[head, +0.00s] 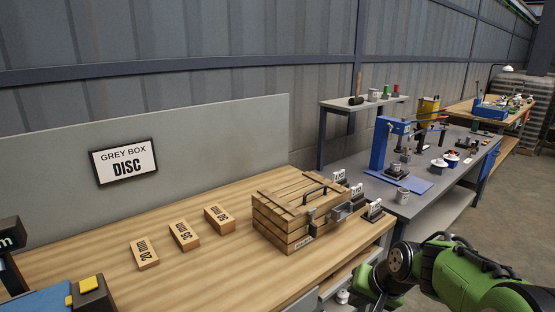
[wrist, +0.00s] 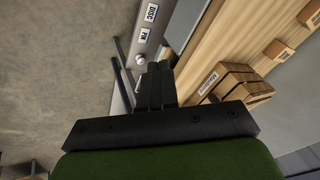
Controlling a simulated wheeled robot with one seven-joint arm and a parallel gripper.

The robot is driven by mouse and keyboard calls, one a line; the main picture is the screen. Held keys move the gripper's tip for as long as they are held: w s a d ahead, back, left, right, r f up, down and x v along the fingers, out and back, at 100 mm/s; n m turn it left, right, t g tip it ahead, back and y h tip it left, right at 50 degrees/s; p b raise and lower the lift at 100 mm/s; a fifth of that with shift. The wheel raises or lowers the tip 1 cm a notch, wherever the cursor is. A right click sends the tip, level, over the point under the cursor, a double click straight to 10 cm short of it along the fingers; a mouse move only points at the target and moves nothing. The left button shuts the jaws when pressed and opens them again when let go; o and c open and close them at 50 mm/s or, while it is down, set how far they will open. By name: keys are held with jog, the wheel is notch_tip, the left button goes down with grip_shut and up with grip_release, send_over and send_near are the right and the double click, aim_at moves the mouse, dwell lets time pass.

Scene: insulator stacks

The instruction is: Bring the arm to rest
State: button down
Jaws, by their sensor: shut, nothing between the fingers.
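My gripper (wrist: 157,72) is shut and empty in the wrist view, its two dark fingers side by side. The fingers overlap the view of the bench's front edge and a round knob (wrist: 140,59), but touching cannot be told. In the head view my green arm is at the lower right, in front of the wooden bench's right end; the fingers are not clear there. A slatted wooden crate (head: 290,217) with a black handle and a metal latch stands closed on the bench (head: 215,270). It also shows in the wrist view (wrist: 236,84), right of my fingers.
Three wooden blocks (head: 184,236) marked in mm lie left of the crate. Small labelled stands (head: 374,208) are at its right. Open floor (head: 520,190) is at the right.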

jog(key=s+a+r+n+h+p, duration=0.1)
jog(key=s+r, duration=0.4)
jog(key=s, duration=0.6)
jog(key=s+a+r+n+h+p, duration=0.1)
jog(key=s+r+n+p, duration=0.2)
jog(key=s, duration=0.9)
notch_tip(320, 180, up, 4)
jog(key=shift+s+a+f+t, duration=0.25)
jog(key=shift+s+a+t, duration=0.05)
jog(key=shift+a+t, duration=0.1)
